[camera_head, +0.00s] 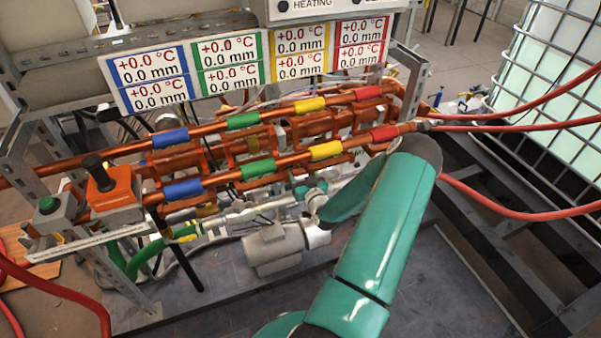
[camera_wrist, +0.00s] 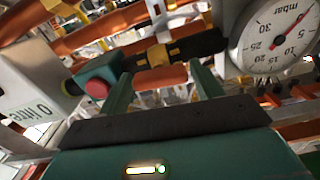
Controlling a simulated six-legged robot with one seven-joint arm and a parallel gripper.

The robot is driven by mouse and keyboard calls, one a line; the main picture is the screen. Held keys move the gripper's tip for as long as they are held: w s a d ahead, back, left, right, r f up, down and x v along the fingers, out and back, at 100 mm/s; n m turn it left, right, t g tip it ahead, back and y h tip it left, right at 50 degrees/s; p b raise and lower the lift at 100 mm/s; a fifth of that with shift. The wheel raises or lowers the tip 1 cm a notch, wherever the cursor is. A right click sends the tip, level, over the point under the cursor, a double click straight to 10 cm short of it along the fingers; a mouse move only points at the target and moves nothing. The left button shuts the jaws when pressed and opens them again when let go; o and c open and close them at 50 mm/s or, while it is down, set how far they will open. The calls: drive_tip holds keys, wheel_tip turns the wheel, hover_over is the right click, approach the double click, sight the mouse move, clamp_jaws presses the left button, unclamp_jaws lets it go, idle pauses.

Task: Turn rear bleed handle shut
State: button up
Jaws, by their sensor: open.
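My gripper (camera_wrist: 163,92) shows in the wrist view as two teal fingers standing apart, with nothing seen held between them. A dark horizontal pipe with a yellow band (camera_wrist: 158,55) lies beyond the fingertips, with a teal block (camera_wrist: 100,72) and red round knob (camera_wrist: 97,88) at its left. I cannot tell whether the knob is touched, or which part is the rear bleed handle. In the head view my teal arm covers the right part of the pipework, and the fingers cannot be clearly made out. Small blue-handled fittings (camera_head: 437,96) show behind the rig at right.
A round mbar gauge (camera_wrist: 277,36) is close at the right of the wrist view, and a white litre-marked box (camera_wrist: 30,95) at left. Copper pipes (camera_head: 215,127) with coloured bands cross the rig under display panels (camera_head: 230,65). Red hoses (camera_head: 510,127) run right, near a caged tank (camera_head: 560,60).

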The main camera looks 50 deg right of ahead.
drive_tip(key=shift+w+d, duration=0.2)
drive_tip(key=shift+w, duration=0.1)
drive_tip(key=c, duration=0.7)
